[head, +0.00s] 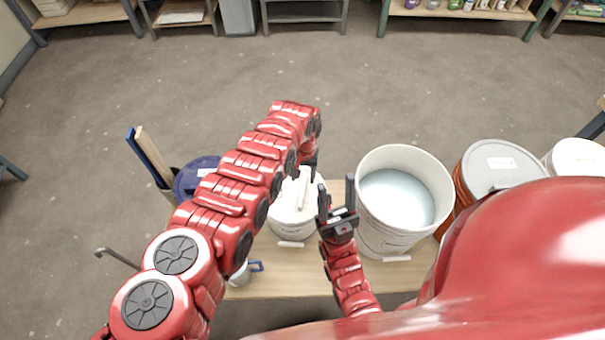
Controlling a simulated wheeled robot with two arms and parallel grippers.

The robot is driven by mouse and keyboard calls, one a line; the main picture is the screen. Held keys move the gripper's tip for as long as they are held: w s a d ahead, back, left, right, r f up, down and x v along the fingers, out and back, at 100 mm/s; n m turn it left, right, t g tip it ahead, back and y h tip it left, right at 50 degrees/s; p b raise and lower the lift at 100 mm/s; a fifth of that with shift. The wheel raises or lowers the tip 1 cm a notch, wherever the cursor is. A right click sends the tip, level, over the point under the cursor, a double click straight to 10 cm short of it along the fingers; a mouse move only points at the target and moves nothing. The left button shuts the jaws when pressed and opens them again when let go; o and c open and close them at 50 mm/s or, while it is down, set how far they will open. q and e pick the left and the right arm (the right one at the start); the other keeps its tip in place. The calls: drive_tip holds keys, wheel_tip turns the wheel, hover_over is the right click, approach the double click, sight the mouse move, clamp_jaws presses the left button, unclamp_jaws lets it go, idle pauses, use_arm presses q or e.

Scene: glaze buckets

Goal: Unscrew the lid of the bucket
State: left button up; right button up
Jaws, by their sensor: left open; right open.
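A white bucket (292,229) with a white lid (314,192) stands on the wooden table, in the middle of the head view. The lid has a raised bar (303,190) across its top. My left arm reaches over the bucket from the left and hides part of the lid. My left gripper (306,172) is open, over the lid's far side; its fingertips are largely hidden, so I cannot tell whether it touches the lid. My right gripper (336,192) is open and empty, with its fingers pointing away from me, just right of the bucket.
An open white bucket (405,165) of pale blue glaze stands close right of my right gripper. Farther right are an orange bucket with a grey lid (497,165) and another white bucket (575,155). A blue lid (190,180) and a mug (240,275) are at left. Table (285,280) front is partly clear.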

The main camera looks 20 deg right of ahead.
sight(303, 191)
use_arm(q)
drive_tip(key=shift+f+b, duration=3.65)
drive_tip(key=shift+f, duration=0.4)
drive_tip(key=shift+a, duration=0.1)
clamp_jaws()
drive_tip(key=shift+s, duration=0.1)
drive_tip(key=shift+s+f, duration=0.1)
drive_tip(key=shift+f, duration=0.05)
